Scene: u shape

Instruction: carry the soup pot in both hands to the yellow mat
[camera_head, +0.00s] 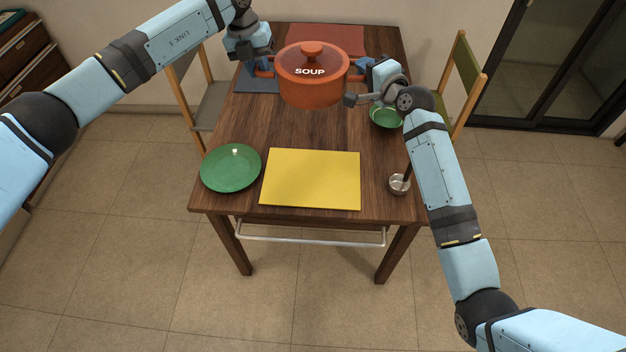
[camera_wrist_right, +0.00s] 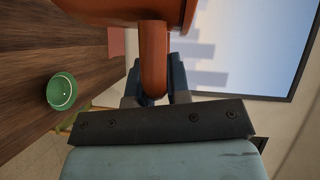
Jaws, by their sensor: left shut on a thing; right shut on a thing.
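The orange soup pot (camera_head: 310,92), with its lid on and the word SOUP on it, is at the far part of the table in the head view. It looks upright. My left gripper (camera_head: 262,68) is shut on its left handle, and my right gripper (camera_head: 362,74) is shut on its right handle. The right wrist view shows the right handle (camera_wrist_right: 153,60) between the fingers of that gripper. The yellow mat (camera_head: 311,180) lies bare at the near edge of the table. Whether the pot touches the surface below is hard to tell.
A green plate (camera_head: 231,168) lies left of the mat. A green bowl (camera_head: 386,117) and a small metal cup (camera_head: 398,185) stand along the right side of the wooden table (camera_head: 290,130). A red mat (camera_head: 335,38) lies at the back. Chairs flank the table. The table's middle is clear.

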